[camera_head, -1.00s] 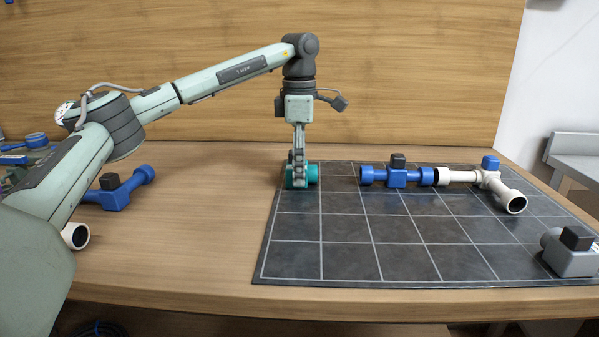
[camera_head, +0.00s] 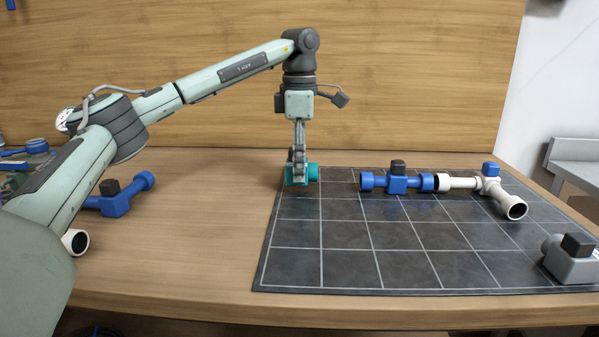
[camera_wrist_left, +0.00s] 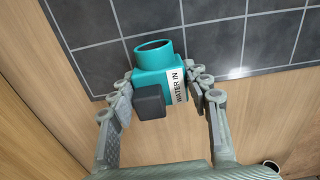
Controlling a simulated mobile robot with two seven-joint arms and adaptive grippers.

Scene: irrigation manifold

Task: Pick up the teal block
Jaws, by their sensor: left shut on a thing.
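The teal block (camera_head: 312,174) is at the far left corner of the dark tiled mat, below my left wrist. My left gripper (camera_head: 298,178) points down and is shut on it. The wrist view shows the teal block (camera_wrist_left: 152,72) between the two fingers, with a round open end, a dark square cap and a white label reading "WATER IN". The fingers partly hide its sides. Any gap between its underside and the surface is hard to judge. My right gripper is not in view.
On the mat (camera_head: 345,265), a blue valve (camera_head: 397,184) lines up with a white pipe fitting (camera_head: 487,183). A grey block with a black cap (camera_head: 573,262) sits at the right. Another blue valve (camera_head: 116,204) and a white pipe end (camera_head: 75,241) lie left, beside my arm.

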